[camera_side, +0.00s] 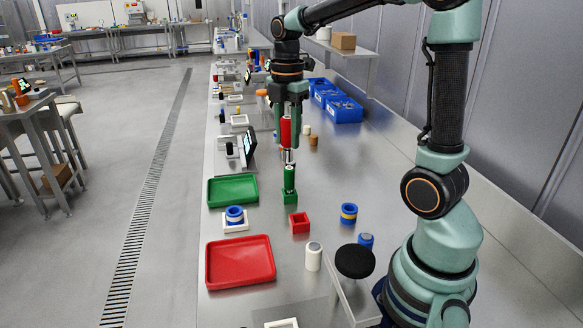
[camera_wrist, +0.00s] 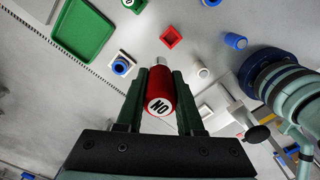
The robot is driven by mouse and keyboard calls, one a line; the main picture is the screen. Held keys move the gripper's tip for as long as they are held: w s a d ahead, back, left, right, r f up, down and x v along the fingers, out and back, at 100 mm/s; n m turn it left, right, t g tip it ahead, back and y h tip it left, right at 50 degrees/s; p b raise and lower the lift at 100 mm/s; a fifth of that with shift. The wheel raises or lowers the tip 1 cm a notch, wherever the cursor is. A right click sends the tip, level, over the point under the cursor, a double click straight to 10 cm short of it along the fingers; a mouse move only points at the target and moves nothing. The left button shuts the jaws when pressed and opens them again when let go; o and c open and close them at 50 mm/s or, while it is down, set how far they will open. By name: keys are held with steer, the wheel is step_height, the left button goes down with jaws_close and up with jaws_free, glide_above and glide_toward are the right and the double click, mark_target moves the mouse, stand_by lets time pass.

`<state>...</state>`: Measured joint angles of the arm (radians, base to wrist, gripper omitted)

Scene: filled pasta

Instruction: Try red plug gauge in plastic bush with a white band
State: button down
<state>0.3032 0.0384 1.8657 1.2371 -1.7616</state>
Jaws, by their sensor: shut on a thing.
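My gripper (camera_side: 287,118) is shut on the red plug gauge (camera_side: 285,132) and holds it upright above the bench, silver tip down. In the wrist view the red gauge (camera_wrist: 160,90) sits between my fingers, its end marked "NO" towards the camera. A blue bush (camera_side: 235,214) sits in a white square holder (camera_side: 236,227), left of and nearer than my gripper. It also shows in the wrist view (camera_wrist: 121,66). I cannot clearly make out a white band on it.
A green gauge (camera_side: 289,180) stands in a green square holder below my gripper in the picture. An empty red holder (camera_side: 299,222), green tray (camera_side: 232,190), red tray (camera_side: 240,262), white cylinder (camera_side: 314,256) and blue cylinder (camera_side: 365,240) are nearby. Blue bins (camera_side: 343,110) stand behind.

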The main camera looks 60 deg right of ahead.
steer(key=w+a+f, duration=0.7)
steer(key=w+f, duration=0.2)
steer(key=w, duration=0.3)
steer(key=shift+f, duration=2.7)
steer(key=shift+f, duration=1.25)
step_height(320, 180, up, 6)
steer(key=shift+r, duration=0.25)
stand_by(0.9)
